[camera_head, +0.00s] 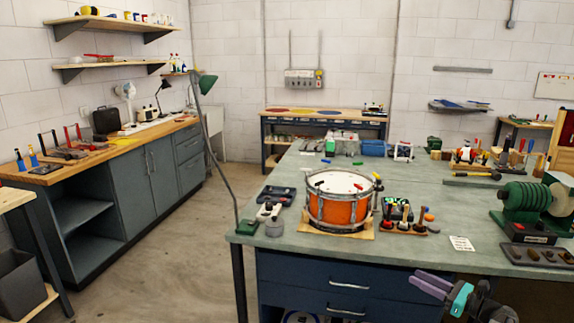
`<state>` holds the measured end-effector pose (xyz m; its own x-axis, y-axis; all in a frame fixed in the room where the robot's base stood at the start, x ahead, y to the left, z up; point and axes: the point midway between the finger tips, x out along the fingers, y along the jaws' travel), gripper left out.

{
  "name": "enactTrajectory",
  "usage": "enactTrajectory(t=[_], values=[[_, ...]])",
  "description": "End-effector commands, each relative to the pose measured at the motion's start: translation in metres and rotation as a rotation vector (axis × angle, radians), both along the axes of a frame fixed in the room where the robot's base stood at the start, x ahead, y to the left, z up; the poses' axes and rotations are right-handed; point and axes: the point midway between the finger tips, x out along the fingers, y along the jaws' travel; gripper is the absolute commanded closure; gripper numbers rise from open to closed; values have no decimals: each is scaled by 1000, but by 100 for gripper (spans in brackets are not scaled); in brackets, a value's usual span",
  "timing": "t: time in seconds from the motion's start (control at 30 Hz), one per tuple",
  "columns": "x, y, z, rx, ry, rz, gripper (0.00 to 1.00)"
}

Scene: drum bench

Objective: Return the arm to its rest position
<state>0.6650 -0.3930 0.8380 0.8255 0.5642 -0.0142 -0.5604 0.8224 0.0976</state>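My gripper (440,285) is at the bottom right of the head view, in front of the bench's front edge. Its purple and teal fingers point left and look spread apart, with nothing seen between them. The rest of my arm is mostly below the picture. The orange drum (337,211) stands upright on a wooden board on the bench, left of and behind my gripper, well apart from it.
Drawers (340,283) face the front. The floor (185,260) at left is clear.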

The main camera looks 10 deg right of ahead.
Motion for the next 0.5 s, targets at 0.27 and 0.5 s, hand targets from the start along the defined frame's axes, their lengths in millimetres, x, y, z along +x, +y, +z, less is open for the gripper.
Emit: enactTrajectory(t=[0.27, 0.5], values=[[29, 121, -63, 9, 101, 170, 70], [27, 224, -124, -37, 200, 320, 70]])
